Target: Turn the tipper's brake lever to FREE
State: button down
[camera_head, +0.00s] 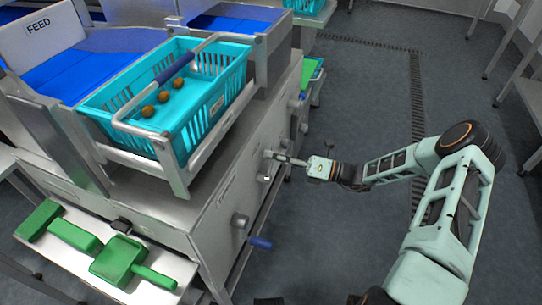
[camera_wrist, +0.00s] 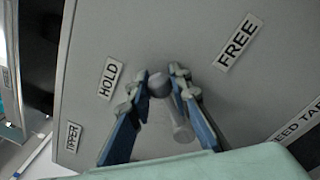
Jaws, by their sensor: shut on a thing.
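The brake lever (camera_wrist: 180,125) is a grey bar with a round knob on the tipper's steel side panel, seen in the wrist view between the HOLD label (camera_wrist: 110,78) and the FREE label (camera_wrist: 239,42). My gripper (camera_wrist: 166,82) has its two blue-padded fingers around the lever's knob end and is shut on it. In the head view my gripper (camera_head: 292,161) reaches the side panel from the right; the lever itself is too small there to make out. The turquoise crate (camera_head: 205,115) sits in the tipper's cradle with several brown dates inside.
Green tools (camera_head: 118,260) lie on a steel shelf (camera_head: 160,296) at the lower left. A FEED sign (camera_head: 38,27) stands beside a blue belt (camera_head: 95,60).

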notch_tip(320, 180, down, 6)
jog(key=w+d+m+t+b, duration=0.1)
jog(key=w+m+b, duration=0.1)
jog(key=m, duration=0.9)
jog(key=shift+w+t, duration=0.25)
jog(key=shift+t, duration=0.15)
jog(key=shift+f+m, duration=0.1)
jog(key=shift+m, duration=0.2)
jog(key=c, duration=1.7)
grip_release()
jog(key=shift+c, duration=0.2)
jog(key=v, duration=1.2)
